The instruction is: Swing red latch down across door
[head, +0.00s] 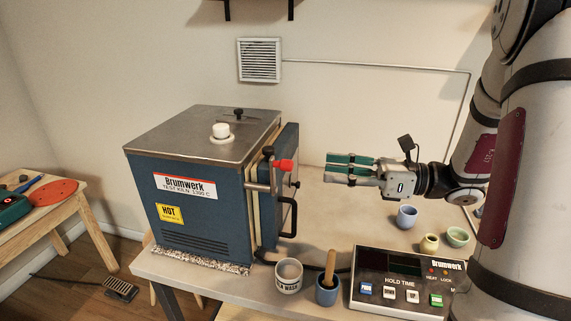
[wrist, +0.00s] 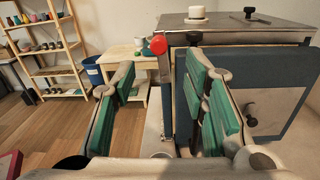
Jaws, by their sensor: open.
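The blue kiln (head: 195,195) stands on the table, with its door (head: 288,150) on its right side. A latch with a red knob (head: 283,165) and a grey metal bar sits by the door's near edge. In the wrist view the red knob (wrist: 158,44) shows at the top of an upright grey post, beyond and between my fingers. My gripper (head: 328,168) is open and empty, with green pads, to the right of the knob and apart from it. In the wrist view its fingers (wrist: 163,85) spread either side of the post. The latch pivot is partly hidden.
A white cup (head: 288,276), a blue pot with a wooden pestle (head: 327,289) and a control box (head: 408,283) stand along the front. Small pots (head: 407,216) stand below my arm. A black door handle (head: 290,216) juts out below the latch.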

